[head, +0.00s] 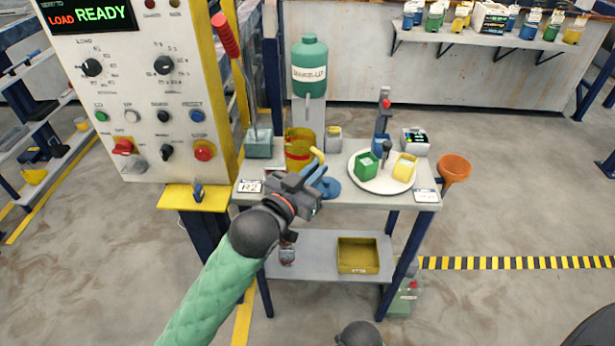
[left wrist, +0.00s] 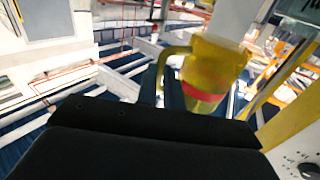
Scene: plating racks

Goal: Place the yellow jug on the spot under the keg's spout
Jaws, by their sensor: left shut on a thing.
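The yellow jug (head: 298,150) is see-through, with a red band and a yellow handle, and looks roughly upright in the head view. My left gripper (head: 318,178) is shut on its handle side. The left wrist view also shows the jug (left wrist: 215,72), with its handle at the dark fingers (left wrist: 168,88). The green keg (head: 310,72), labelled MAKE-UP, stands behind the jug at the back of the small table; its pale spout (head: 308,108) is above and behind the jug. I cannot tell whether the jug touches the tabletop. My right gripper is not in view.
A white round tray (head: 376,186) holds green and yellow containers right of my gripper. A grey-green box (head: 259,143) with a red-handled lever stands left of the jug. An orange funnel (head: 454,168) is at the table's right edge. The control panel (head: 140,90) rises at left.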

